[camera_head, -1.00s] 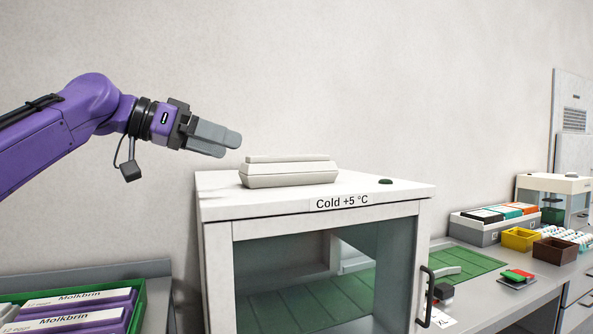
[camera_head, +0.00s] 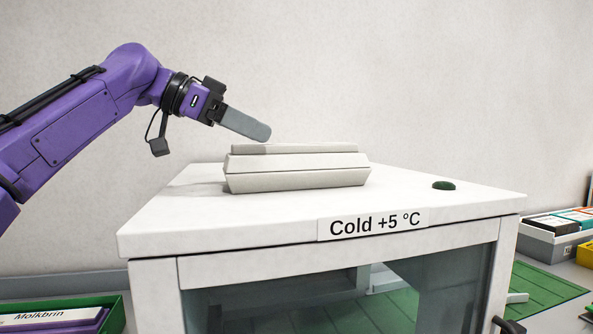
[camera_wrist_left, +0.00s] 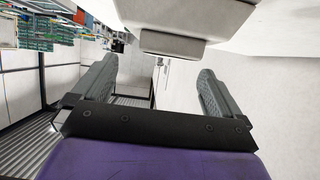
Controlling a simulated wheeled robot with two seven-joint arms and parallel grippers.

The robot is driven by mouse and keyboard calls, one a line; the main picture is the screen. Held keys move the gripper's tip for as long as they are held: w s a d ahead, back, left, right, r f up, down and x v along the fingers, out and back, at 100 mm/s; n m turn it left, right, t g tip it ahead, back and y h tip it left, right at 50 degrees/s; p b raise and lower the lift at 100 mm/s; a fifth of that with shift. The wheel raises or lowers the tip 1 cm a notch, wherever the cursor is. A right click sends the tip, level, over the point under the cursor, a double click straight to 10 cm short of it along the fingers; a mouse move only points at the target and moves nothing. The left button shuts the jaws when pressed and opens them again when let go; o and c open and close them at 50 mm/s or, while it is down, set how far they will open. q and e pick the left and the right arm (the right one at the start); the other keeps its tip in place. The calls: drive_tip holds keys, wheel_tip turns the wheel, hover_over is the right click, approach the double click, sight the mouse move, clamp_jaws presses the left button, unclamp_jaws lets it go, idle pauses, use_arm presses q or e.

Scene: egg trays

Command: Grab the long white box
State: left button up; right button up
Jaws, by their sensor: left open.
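The long white box (camera_head: 300,172) is an off-white closed carton with sloped sides and a narrower raised lid. It lies on top of the white cold cabinet (camera_head: 200,232). My left gripper (camera_head: 262,133) is above and to the left of the box, with its fingers pointing down to the right towards the lid. In the left wrist view the gripper (camera_wrist_left: 158,68) is open and empty. The box (camera_wrist_left: 180,15) shows beyond the fingertips, at the top, apart from them. My right gripper is not in view.
A green button-like disc (camera_head: 444,185) sits on the cabinet top right of the box. A green crate (camera_head: 117,318) with purple cartons stands at lower left. A grey bin (camera_head: 540,246) and a green mat (camera_head: 548,277) are at right. The wall is behind.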

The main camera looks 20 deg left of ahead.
sight(296, 165)
use_arm(q)
drive_tip(key=shift+w+d+f, duration=0.1)
drive_tip(key=shift+d+f, duration=0.1)
drive_tip(key=shift+d, duration=0.3)
drive_tip(key=w+d+f, duration=0.1)
drive_tip(key=w, duration=0.1)
drive_tip(key=w+d+f, duration=0.1)
drive_tip(key=w+d, duration=0.1)
drive_tip(key=shift+d+f+b, duration=0.2)
drive_tip(key=shift+d+b, duration=0.05)
drive_tip(key=shift+b, duration=0.1)
drive_tip(key=shift+d+r, duration=0.1)
drive_tip(key=shift+d, duration=0.15)
drive_tip(key=shift+s, duration=0.15)
drive_tip(key=shift+a, duration=0.1)
drive_tip(key=c, duration=1.2)
drive_tip(key=shift+r, duration=0.1)
drive_tip(key=shift+c, duration=0.9)
